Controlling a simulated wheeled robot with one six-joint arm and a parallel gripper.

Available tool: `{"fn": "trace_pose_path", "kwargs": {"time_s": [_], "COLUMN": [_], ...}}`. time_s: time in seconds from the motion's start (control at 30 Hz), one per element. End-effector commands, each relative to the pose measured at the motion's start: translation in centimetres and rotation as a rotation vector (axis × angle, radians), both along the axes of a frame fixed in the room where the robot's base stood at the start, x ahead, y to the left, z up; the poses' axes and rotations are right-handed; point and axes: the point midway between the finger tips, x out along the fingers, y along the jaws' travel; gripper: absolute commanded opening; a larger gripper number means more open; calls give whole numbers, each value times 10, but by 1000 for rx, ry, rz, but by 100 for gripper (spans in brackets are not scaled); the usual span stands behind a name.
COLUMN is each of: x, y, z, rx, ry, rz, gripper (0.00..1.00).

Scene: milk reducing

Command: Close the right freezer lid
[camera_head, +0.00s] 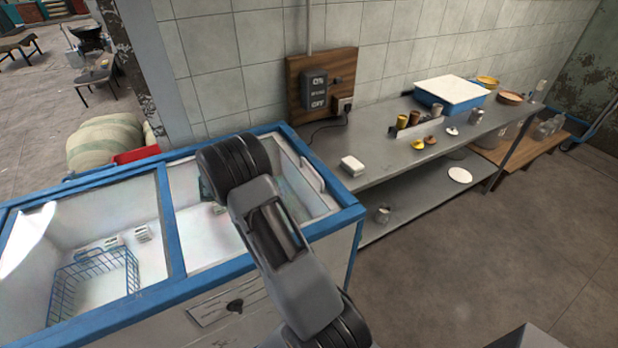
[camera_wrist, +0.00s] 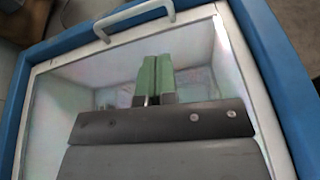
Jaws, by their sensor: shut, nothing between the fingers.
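The freezer (camera_head: 350,215) is a white chest with a blue rim, at the lower left of the head view. The right freezer lid (camera_head: 313,175) has a white frame and a pale handle at its right end. In the wrist view the lid's white frame (camera_wrist: 225,75) lies along the blue rim and looks flat, with its handle (camera_wrist: 135,16) at the top. I cannot tell if it is fully seated. My gripper (camera_wrist: 155,62) has its green fingers together, empty, over the lid area and apart from the handle. My arm mostly hides it in the head view.
The freezer's left compartment (camera_head: 150,220) holds a blue wire basket (camera_head: 95,275). A metal table (camera_head: 385,150) with dishes and a blue-white box (camera_head: 452,90) stands to the right along the tiled wall. Sacks (camera_head: 105,140) lie behind the freezer. The floor at the right is clear.

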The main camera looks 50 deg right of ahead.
Motion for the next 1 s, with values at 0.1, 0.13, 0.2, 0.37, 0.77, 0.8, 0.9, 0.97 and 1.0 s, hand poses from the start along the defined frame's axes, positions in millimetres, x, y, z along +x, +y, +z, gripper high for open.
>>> {"fn": "trace_pose_path", "kwargs": {"time_s": [0.1, 0.13, 0.2, 0.37, 0.77, 0.8, 0.9, 0.97, 1.0], "x": [8, 10, 12, 9, -13, -15, -19, -22, -23], "y": [-9, -11, -15, -30, -99, -105, -119, -126, -130], "z": [-16, -19, -23, -28, -41, -43, -45, -47, -48], "rx": [-48, -57, -72, -86, -84, -83, -82, -83, -83], "ry": [85, 99, 123, 145, 145, 144, 143, 144, 144], "rz": [36, 42, 53, 61, 59, 59, 60, 60, 61], "gripper": [0, 0, 0, 0, 0, 0, 0, 0, 0]}}
